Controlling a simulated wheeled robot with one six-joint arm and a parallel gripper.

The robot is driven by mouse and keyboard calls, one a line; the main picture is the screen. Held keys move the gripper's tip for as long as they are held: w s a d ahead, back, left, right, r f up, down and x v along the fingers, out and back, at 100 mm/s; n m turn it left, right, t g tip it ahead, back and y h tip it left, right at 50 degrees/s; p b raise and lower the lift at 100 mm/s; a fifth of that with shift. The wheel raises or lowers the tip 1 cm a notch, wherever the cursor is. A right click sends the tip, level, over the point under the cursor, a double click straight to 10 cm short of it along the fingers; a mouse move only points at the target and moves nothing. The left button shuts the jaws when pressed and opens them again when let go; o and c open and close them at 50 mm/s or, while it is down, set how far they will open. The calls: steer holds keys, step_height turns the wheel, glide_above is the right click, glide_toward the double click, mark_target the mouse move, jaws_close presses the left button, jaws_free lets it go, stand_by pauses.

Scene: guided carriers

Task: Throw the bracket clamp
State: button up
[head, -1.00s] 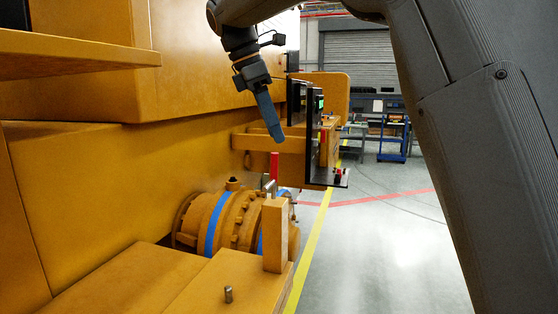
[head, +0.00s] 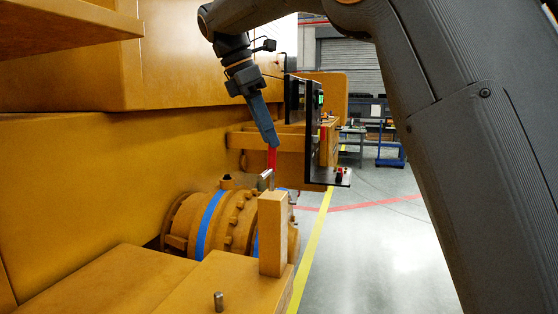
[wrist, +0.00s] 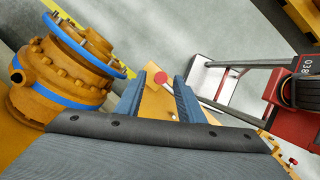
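The bracket clamp shows in the head view as an upright red handle (head: 271,159) above a small metal lever (head: 265,180), behind an orange upright post (head: 277,235). In the wrist view its round red end (wrist: 160,77) and pale metal lever (wrist: 173,113) lie between my finger pads. My gripper (head: 271,143) points down, with its blue fingertips right at the top of the red handle. In the wrist view my gripper (wrist: 157,85) is open, with a gap on both sides of the red end. I cannot tell how deep the handle sits between the fingers.
An orange flanged housing with blue bands (head: 230,222) stands left of the clamp. A black panel bracket (head: 314,135) with a small shelf stands just beyond. A short metal pin (head: 219,301) rises from the near orange ledge. The grey floor (head: 380,250) to the right is clear.

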steer(key=p+x, duration=0.1)
steer(key=x, duration=0.5)
steer(key=shift+d+f, duration=0.15)
steer(key=shift+f, duration=0.15)
jaws_close()
